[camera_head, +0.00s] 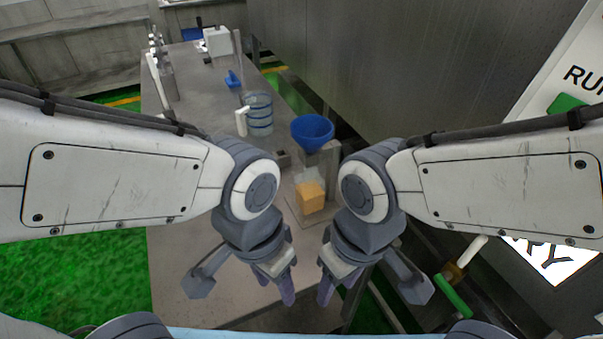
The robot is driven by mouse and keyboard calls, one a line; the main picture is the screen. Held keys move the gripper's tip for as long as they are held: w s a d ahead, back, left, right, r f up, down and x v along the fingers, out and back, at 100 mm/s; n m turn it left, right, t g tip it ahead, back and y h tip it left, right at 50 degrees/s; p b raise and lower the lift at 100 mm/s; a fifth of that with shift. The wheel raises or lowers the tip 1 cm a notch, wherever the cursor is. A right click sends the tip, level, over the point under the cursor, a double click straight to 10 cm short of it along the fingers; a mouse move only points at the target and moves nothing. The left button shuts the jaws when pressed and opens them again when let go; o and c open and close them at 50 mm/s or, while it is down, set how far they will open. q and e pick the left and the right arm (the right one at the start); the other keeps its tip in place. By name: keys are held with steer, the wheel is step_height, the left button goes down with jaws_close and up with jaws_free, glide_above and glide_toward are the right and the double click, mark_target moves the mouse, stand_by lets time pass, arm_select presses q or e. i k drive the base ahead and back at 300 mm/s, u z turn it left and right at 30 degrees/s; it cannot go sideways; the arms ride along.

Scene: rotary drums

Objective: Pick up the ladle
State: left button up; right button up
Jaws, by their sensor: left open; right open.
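I cannot pick out a ladle with certainty. A small blue scoop-like object (232,79) lies on the far part of the grey metal table, too small to tell its exact shape. My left gripper (279,284) is open and empty above the near end of the table. My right gripper (333,286) is open and empty beside it, near the table's right edge. Both point down and are well nearer than the blue object.
A clear jug with blue bands (258,113) and a blue funnel (312,131) stand ahead. Below the funnel is a clear container with orange contents (310,197). A white box (217,41) stands at the far end. The table's near left part (180,270) is clear.

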mark_target(236, 33)
steer(key=k, duration=1.65)
steer(key=u, duration=1.3)
steer(key=i, duration=4.95)
steer(key=z, duration=2)
